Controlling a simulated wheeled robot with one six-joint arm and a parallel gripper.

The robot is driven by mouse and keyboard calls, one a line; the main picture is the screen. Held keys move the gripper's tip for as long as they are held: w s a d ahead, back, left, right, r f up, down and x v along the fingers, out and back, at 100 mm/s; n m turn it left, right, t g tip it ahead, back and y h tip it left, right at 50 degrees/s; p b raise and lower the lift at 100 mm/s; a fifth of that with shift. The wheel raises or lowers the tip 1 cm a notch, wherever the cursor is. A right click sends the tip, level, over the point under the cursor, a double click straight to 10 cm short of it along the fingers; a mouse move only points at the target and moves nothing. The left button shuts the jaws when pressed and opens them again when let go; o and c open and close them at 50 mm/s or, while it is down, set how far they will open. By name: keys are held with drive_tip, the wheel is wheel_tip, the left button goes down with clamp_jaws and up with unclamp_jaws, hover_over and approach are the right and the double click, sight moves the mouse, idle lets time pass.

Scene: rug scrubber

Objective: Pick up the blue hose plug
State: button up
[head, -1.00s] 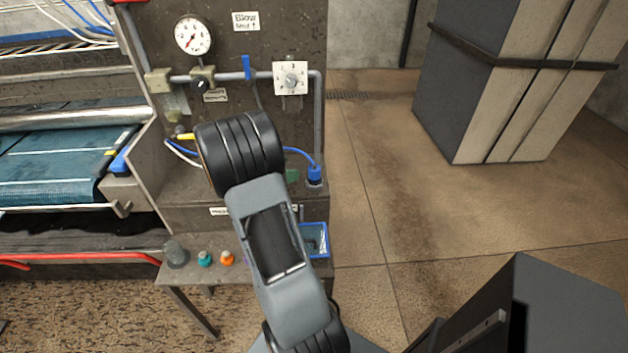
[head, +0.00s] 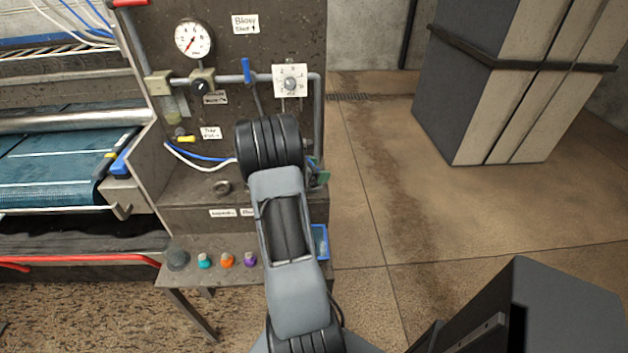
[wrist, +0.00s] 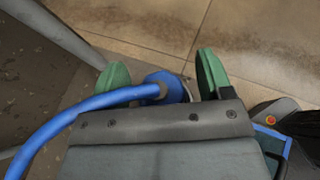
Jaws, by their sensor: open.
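The blue hose plug (wrist: 168,88) lies between the two green fingertips of my gripper (wrist: 160,76) in the wrist view. The jaws are open, with the plug closer to the left finger; I cannot tell whether they touch it. Its blue hose (wrist: 62,122) curves away to the lower left. In the head view the hose (head: 203,156) runs behind my arm, which hides most of the plug. One green fingertip of my gripper (head: 319,177) shows just right of my arm.
A panel with a pressure gauge (head: 194,37), a white dial (head: 290,82) and a grey pipe stands behind. Teal, orange and purple plugs (head: 250,259) stand on the lower shelf, with a blue bin (head: 321,242) at its right.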

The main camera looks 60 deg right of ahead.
drive_tip(key=shift+s+d+f, duration=0.1)
drive_tip(key=shift+d+f, duration=0.05)
drive_tip(key=shift+d, duration=0.1)
drive_tip(key=c, duration=1.1)
